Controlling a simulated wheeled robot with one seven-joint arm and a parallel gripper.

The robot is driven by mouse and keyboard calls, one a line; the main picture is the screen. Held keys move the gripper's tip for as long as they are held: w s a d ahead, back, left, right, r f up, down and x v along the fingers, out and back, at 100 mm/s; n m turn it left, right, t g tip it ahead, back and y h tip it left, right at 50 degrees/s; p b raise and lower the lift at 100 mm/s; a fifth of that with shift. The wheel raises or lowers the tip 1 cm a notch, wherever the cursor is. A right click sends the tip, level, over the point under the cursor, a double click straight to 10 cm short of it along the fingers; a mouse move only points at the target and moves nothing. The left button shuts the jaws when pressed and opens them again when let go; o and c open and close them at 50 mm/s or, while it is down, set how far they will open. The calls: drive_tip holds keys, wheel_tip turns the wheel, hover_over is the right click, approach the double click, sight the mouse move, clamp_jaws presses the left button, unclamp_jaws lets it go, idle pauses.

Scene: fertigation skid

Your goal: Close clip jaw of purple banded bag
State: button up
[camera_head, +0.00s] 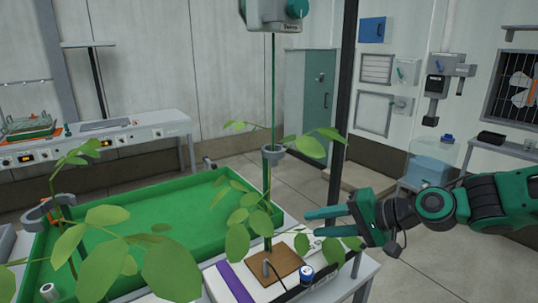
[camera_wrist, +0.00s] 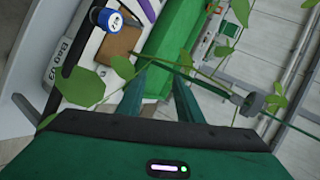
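The purple banded bag (camera_head: 235,283) is a white slab on the front bench with a purple strip across it; the strip (camera_wrist: 149,9) also shows at the top of the wrist view. A plant stands in its brown block (camera_head: 285,266). A grey clip (camera_head: 272,154) sits high at this plant's stem, below a hanging green string; a grey clip (camera_wrist: 252,104) shows right of my fingers in the wrist view. I cannot tell how far its jaw is open. My gripper (camera_head: 308,224) is open and empty, right of the stem and below the clip; its fingers (camera_wrist: 162,76) stand apart.
A larger grey clip (camera_head: 50,208) is at the left plant. A blue-labelled can (camera_head: 307,275) stands near the block. A green tray (camera_head: 160,235) lies behind the bag. Leaves (camera_head: 310,146) spread around the stem, and a dark post (camera_head: 345,110) rises behind.

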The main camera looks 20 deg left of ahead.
sight(279, 156)
drive_tip(key=a+r+y, duration=0.2)
drive_tip(key=r, duration=0.3)
drive_tip(key=a+r+m+y, duration=0.1)
drive_tip(key=a+r, duration=0.1)
drive_tip(key=r, duration=0.3)
drive_tip(key=a+r+y, duration=0.2)
drive_tip(key=r, duration=0.3)
drive_tip(key=shift+a+r+y, duration=0.2)
drive_tip(key=shift+r+y, duration=0.1)
drive_tip(key=shift+r, duration=0.05)
drive_tip(key=w+a, duration=0.1)
drive_tip(key=a, duration=0.8)
drive_tip(key=shift+w+a, duration=0.2)
drive_tip(key=shift+a, duration=0.05)
drive_tip(key=shift+f, duration=0.1)
clamp_jaws()
